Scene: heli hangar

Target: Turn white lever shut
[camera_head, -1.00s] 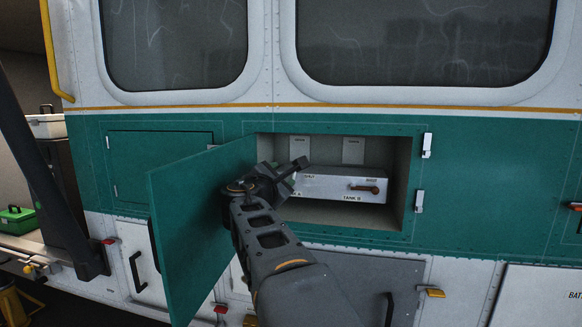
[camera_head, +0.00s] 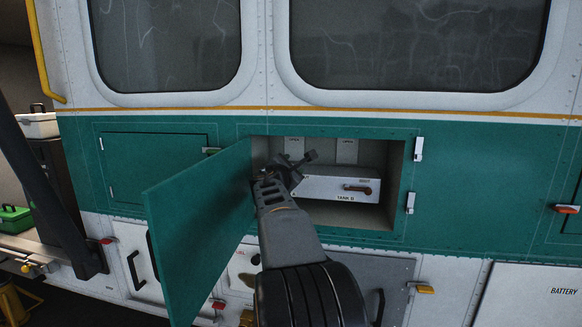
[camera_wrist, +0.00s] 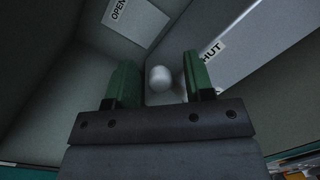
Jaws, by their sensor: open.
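In the wrist view a small white rounded knob, which looks like the end of the white lever (camera_wrist: 160,79), shows between the two green fingers of my gripper (camera_wrist: 160,72). The fingers are open, one on each side, with no clear contact visible. The lever's shaft is hard to make out. An OPEN label (camera_wrist: 119,9) is at the upper left and a SHUT label, partly covered, (camera_wrist: 212,52) is at the right. In the head view my gripper (camera_head: 296,163) is inside the left part of the open compartment (camera_head: 397,180), and the white lever is hidden behind it.
A light box labelled TANK B (camera_head: 330,187) with a brown lever (camera_head: 357,188) is right of my gripper. The open green door (camera_head: 200,230) stands left of my arm. A second OPEN plate (camera_head: 346,150) hangs on the compartment's back wall. The compartment's right end is free.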

